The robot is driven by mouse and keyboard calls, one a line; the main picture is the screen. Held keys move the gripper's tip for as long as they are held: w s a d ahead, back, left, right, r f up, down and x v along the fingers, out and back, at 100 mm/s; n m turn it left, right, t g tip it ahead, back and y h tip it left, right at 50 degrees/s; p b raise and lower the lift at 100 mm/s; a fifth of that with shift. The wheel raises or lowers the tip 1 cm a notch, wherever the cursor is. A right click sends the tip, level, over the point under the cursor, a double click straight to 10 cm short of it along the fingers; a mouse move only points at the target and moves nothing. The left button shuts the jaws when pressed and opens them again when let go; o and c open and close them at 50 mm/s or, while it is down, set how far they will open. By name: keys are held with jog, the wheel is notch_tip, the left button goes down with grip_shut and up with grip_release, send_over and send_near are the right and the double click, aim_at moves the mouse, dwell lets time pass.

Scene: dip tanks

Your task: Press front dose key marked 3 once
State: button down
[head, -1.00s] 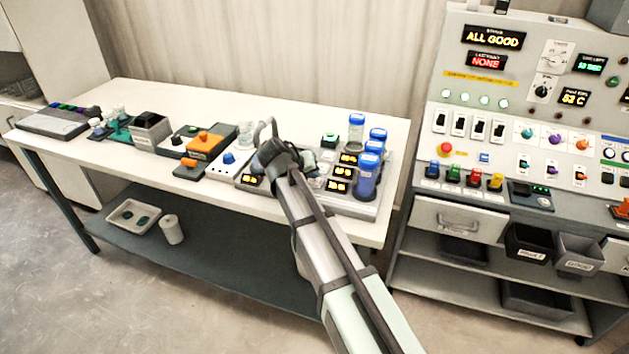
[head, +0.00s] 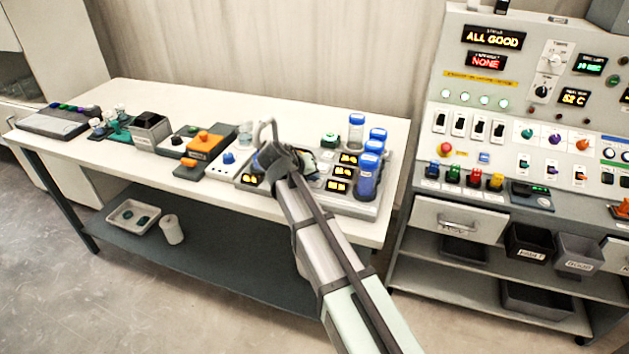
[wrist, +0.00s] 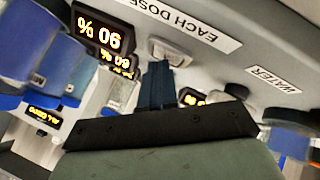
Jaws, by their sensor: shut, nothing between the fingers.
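The dosing unit (head: 372,209) sits at the right end of the white table, with several amber displays and blue-capped bottles. My gripper (wrist: 158,68) is shut and empty, its dark fingers pointing at the unit's sloped face in the wrist view. A pale key (wrist: 170,51) shows just beyond the fingertips, close to them; I cannot tell if they touch. No 3 is readable on it. Labels on the face read EACH DOSE (wrist: 188,22) and WATER (wrist: 273,79). In the head view my wrist hides part of the unit's front and its keys.
Blue-capped bottles (head: 368,172) stand close at the unit's right. An orange-topped device (head: 203,143) and a blue-knobbed box (head: 230,160) lie to the left. A control panel (head: 490,120) stands at the right. The table's front strip (head: 140,157) is clear.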

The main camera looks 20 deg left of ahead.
aim_at(312, 183)
dwell(0.4)
jog(key=shift+r, duration=0.9)
jog(key=shift+r, duration=0.1)
jog(key=shift+r, duration=2.4)
